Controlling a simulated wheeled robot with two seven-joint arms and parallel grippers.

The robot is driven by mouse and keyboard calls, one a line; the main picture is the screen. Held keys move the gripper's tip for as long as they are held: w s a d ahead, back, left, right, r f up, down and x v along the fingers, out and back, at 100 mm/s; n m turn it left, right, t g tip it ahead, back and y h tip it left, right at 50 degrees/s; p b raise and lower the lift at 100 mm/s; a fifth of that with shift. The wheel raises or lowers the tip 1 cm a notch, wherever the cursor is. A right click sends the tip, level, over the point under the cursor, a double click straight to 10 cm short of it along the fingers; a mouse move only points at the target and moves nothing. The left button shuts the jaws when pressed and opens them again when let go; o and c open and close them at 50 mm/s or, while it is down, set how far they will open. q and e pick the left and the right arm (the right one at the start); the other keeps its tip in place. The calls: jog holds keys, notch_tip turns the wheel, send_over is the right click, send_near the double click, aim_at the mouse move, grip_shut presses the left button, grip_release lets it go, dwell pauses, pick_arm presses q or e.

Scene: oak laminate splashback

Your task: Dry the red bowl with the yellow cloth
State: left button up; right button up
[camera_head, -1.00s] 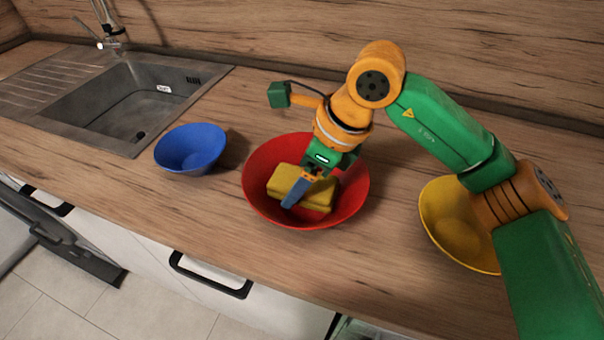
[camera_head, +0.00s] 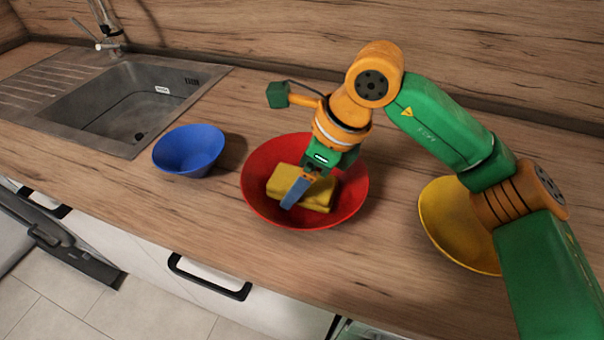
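The red bowl (camera_head: 259,172) stands upright on the wooden counter in the middle of the head view. The folded yellow cloth (camera_head: 319,195) lies inside it. My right gripper (camera_head: 293,196) reaches down into the bowl from the upper right, with its blue-grey finger against the cloth. Only one finger shows clearly, so I cannot tell whether it grips the cloth or only touches it. The cloth's underside and part of the bowl's far inside are hidden. My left gripper is out of view.
A blue bowl (camera_head: 190,150) stands left of the red bowl. A yellow bowl (camera_head: 447,225) stands at the right, partly behind my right arm. A grey sink (camera_head: 125,100) with a tap (camera_head: 108,40) is at the upper left. Bare counter lies in front of the red bowl.

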jog(key=shift+s, duration=0.15)
jog(key=shift+w+r, duration=0.1)
jog(key=shift+w, duration=0.1)
jog(key=shift+w+d+p, duration=0.25)
jog(key=shift+w+p, duration=0.2)
jog(key=shift+w, duration=0.25)
jog(key=shift+f, duration=0.2)
jog(key=shift+s+a+b, duration=0.2)
jog(key=shift+s+b, duration=0.3)
jog(key=shift+s+a+r, duration=0.1)
jog(key=shift+s+r, duration=0.05)
jog(key=shift+s, duration=0.25)
